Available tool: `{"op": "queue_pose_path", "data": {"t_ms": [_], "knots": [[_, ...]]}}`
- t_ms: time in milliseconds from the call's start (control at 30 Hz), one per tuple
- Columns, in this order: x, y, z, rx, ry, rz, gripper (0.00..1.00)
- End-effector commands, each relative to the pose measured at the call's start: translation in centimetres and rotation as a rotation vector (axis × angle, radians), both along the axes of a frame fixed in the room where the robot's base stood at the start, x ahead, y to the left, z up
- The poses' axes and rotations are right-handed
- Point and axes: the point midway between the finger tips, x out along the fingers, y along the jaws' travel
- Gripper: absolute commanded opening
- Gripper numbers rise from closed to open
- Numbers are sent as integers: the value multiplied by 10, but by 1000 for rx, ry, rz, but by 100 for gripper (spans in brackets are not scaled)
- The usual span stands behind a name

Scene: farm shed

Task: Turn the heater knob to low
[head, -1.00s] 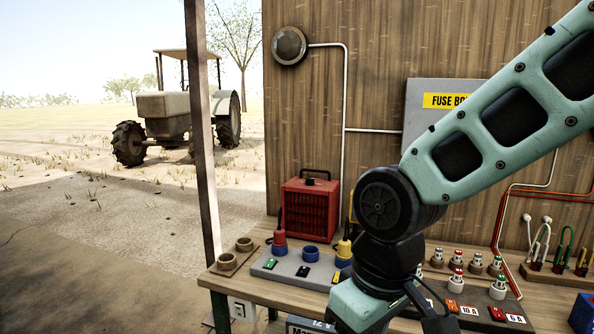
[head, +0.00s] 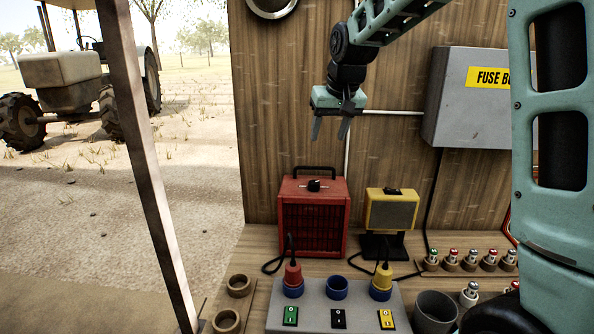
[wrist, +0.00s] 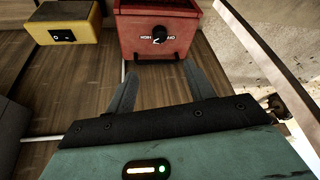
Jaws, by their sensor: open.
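The red heater (head: 313,225) stands on the wooden bench against the plank wall. Its black knob (head: 315,185) is on the upper part of the heater, below the carry handle. In the wrist view the heater (wrist: 155,16) is at the top, and its knob (wrist: 159,35) has white lettering on both sides. The lettering looks upside down and is too small to read surely, so I cannot tell the knob's setting. My gripper (head: 330,130) is open and empty, pointing down above the heater and apart from it. Its two fingers also show in the wrist view (wrist: 165,78).
A yellow lamp (head: 392,212) stands just right of the heater. A grey socket panel (head: 312,314) with red and yellow plugs lies in front. The fuse box (head: 475,115) hangs at the right. A post (head: 125,150) stands left. The air around my gripper is clear.

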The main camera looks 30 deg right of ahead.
Motion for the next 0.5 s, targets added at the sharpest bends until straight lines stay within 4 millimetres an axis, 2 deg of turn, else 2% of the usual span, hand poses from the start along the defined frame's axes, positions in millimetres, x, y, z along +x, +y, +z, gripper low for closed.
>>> {"op": "queue_pose_path", "data": {"t_ms": [167,500], "knots": [[7,-2,-15,1,3,-2,53],[32,-4,-79,2,6,-1,53]]}}
